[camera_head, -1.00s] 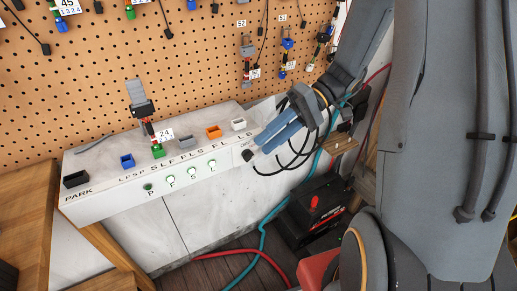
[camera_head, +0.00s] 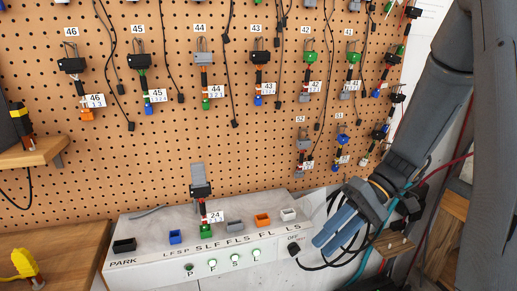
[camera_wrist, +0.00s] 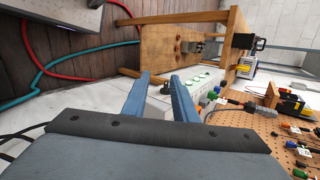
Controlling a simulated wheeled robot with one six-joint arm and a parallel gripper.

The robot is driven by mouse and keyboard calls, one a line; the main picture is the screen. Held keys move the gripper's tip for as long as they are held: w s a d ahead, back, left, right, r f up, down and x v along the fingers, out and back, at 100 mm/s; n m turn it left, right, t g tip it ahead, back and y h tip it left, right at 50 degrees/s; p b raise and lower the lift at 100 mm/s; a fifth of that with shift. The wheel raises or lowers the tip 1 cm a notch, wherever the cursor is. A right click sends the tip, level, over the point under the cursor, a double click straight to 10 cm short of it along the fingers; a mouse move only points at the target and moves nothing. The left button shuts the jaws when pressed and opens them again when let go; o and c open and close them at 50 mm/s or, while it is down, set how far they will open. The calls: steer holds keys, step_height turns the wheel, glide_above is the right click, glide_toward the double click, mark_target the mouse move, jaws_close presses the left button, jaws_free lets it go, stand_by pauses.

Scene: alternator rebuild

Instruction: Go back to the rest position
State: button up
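My gripper (camera_head: 324,244) hangs at the right end of the white test box (camera_head: 190,262), beside the OFF knob and apart from the connectors. Its two blue fingers also show in the wrist view (camera_wrist: 160,78), spread with a gap and nothing between them, so it is open and empty. The lead tagged 24 (camera_head: 201,190) stands upright at the green connector (camera_head: 206,231) on the box. Green lamps glow along the box's front. My arm comes down from the upper right.
A perforated board (camera_head: 120,160) behind carries numbered leads on hooks. A wooden table (camera_head: 55,252) is at the lower left with a yellow tool (camera_head: 25,265). Black cables and a teal hose run close to my gripper. The wrist view shows a wooden bench (camera_wrist: 170,45) and hoses on the floor.

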steer(key=s+m+t+h+p, duration=0.1)
steer(key=s+m+t+h, duration=0.1)
steer(key=s+h, duration=0.5)
steer(key=t+h, duration=0.1)
steer(key=h, duration=0.1)
steer(key=shift+f+t+h+p, duration=0.3)
steer(key=shift+f+h, duration=0.05)
steer(key=shift+h, duration=0.05)
